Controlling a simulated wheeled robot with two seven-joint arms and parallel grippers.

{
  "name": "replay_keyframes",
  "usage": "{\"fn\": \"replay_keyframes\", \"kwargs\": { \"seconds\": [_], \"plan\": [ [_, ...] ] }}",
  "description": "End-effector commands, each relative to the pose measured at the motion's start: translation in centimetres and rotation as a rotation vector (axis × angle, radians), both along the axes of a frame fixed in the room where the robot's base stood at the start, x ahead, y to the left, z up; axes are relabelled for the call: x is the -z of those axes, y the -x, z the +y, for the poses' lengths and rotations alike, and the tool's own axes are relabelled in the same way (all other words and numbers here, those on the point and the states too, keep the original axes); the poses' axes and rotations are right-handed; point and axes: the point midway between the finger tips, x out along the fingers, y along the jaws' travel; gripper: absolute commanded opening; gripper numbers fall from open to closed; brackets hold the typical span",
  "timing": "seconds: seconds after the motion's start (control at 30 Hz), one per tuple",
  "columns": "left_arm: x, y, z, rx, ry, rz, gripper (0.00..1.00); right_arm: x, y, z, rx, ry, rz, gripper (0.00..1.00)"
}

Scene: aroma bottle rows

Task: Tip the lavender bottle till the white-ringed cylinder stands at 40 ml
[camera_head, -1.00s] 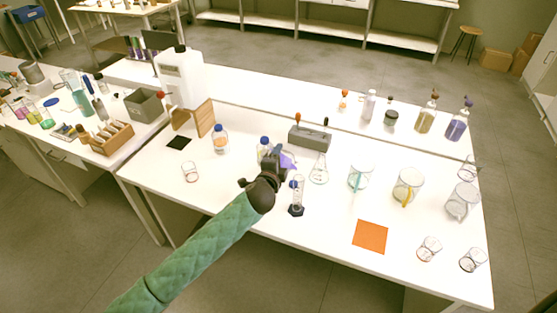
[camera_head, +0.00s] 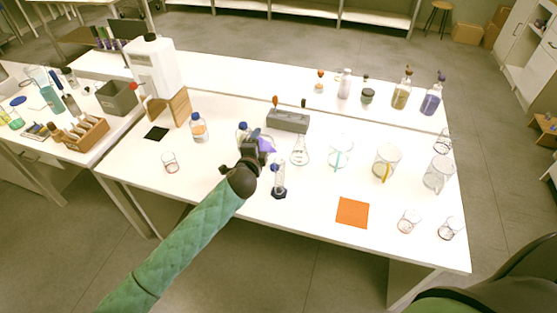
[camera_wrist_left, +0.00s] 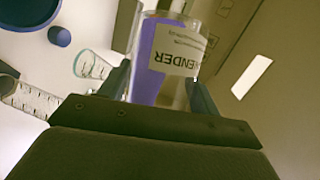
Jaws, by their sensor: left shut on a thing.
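My left gripper (camera_head: 255,150) is shut on the lavender bottle (camera_head: 266,144), a clear bottle with purple liquid. The bottle is tilted, its neck end pointing right in the head view. In the left wrist view the bottle (camera_wrist_left: 165,55) sits between the fingers, its label upside down. A slim measuring cylinder (camera_head: 278,180) with a dark blue base stands just right of and nearer than the gripper. A graduated clear vessel (camera_wrist_left: 28,98) shows at the left of the wrist view. I cannot make out a white ring or the cylinder's level. My right gripper is not in view.
A conical flask (camera_head: 300,152) stands close right of the cylinder, before a grey block (camera_head: 288,121). A blue-capped bottle (camera_head: 243,128) is partly hidden behind my gripper. Jugs (camera_head: 386,162) and an orange mat (camera_head: 352,212) lie further right. The front table edge is clear.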

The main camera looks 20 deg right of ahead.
Motion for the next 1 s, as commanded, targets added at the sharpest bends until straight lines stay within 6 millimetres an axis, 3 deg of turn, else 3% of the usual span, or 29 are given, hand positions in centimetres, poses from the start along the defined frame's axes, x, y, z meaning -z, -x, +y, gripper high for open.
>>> {"fn": "replay_keyframes", "kwargs": {
  "seconds": [1.0],
  "plan": [
    [0.06,0.0,-0.04,0.0,-0.038,-0.046,0.28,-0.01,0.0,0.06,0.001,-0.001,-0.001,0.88]
  ]
}}
